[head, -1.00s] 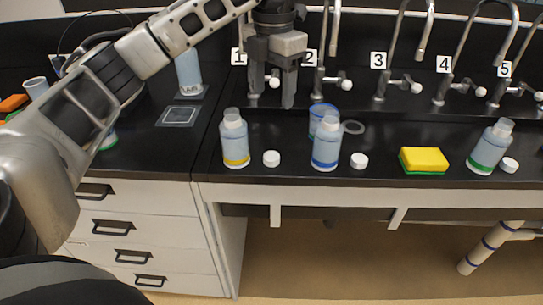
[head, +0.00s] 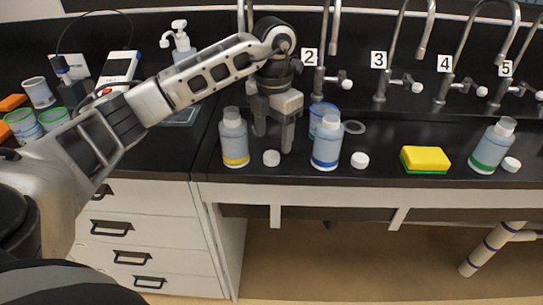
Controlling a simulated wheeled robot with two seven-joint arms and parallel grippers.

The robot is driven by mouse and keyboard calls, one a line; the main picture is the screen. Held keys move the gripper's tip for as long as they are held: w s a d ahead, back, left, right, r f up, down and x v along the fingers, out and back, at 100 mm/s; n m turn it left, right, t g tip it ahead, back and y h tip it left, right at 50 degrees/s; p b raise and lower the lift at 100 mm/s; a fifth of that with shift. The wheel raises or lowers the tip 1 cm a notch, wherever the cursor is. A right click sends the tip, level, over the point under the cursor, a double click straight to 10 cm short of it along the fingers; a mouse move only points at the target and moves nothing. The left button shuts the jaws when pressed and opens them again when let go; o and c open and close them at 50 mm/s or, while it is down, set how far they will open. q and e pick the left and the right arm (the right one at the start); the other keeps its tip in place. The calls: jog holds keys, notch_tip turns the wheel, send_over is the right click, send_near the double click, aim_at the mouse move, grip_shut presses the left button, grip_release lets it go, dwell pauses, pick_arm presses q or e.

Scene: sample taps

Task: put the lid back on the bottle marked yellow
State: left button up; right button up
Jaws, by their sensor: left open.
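The bottle marked yellow (head: 234,138) stands upright at the left of the counter, with a yellow band near its base and its neck uncovered. A small white lid (head: 271,158) lies on the counter just right of it. My left gripper (head: 273,147) is open, pointing down, with its fingers above and behind that lid and right of the bottle's neck. Nothing is between the fingers. My right gripper is not in view.
A blue-banded bottle (head: 327,143) stands to the right with a white lid (head: 360,160) beside it. Taps line the back.

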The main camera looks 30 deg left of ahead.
aim_at(272, 155)
pick_arm(q)
jog(key=shift+w+a+f+p, duration=0.15)
jog(key=shift+f+p, duration=0.15)
jog(key=shift+f, duration=1.05)
jog(key=shift+a+f+p, duration=0.1)
jog(key=shift+f+p, duration=0.15)
jog(key=shift+f, duration=1.05)
jog(key=c, duration=1)
